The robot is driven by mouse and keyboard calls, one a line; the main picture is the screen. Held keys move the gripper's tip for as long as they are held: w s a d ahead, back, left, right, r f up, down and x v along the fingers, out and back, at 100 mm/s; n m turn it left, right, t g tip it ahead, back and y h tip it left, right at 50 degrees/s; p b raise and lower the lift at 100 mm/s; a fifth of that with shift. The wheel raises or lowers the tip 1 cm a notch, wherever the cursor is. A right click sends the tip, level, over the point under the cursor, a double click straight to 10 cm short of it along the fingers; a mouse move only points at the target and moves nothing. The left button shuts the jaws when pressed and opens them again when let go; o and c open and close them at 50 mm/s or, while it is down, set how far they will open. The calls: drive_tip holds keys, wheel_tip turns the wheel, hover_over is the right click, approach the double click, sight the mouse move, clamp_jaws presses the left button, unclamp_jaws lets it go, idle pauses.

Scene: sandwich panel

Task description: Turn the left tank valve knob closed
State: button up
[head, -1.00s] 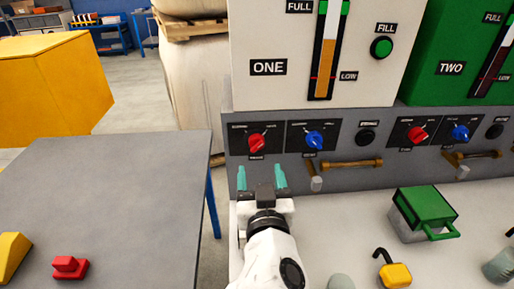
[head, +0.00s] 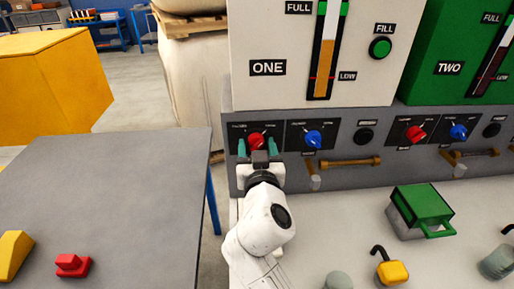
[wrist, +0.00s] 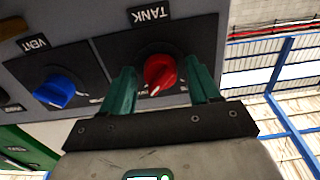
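The left tank valve knob (head: 256,139) is red and sits on a black plate on the grey panel, below tank ONE. In the wrist view the gripper (wrist: 160,82) shows a gap between each finger and the knob. Whether the fingertips reach fully beside the knob is hard to tell.
A blue vent knob (head: 313,139) is just right of the red one, with a brass-coloured handle (head: 350,162) below. A second red knob (head: 415,133) is farther right. A green-lidded box (head: 424,207) and yellow padlock (head: 392,271) stand on the counter.

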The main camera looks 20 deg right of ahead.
drive_tip(key=c, duration=0.9)
drive_tip(key=shift+n, duration=0.3)
drive_tip(key=n, duration=0.3)
drive_tip(key=n+p, duration=0.1)
drive_tip(key=n, duration=0.4)
drive_tip(key=shift+p, duration=0.35)
drive_tip(key=n+p, duration=0.2)
drive_tip(key=n, duration=0.3)
drive_tip(key=shift+r, duration=0.15)
drive_tip(key=shift+n+p, duration=0.85)
drive_tip(key=shift+n, duration=1.25)
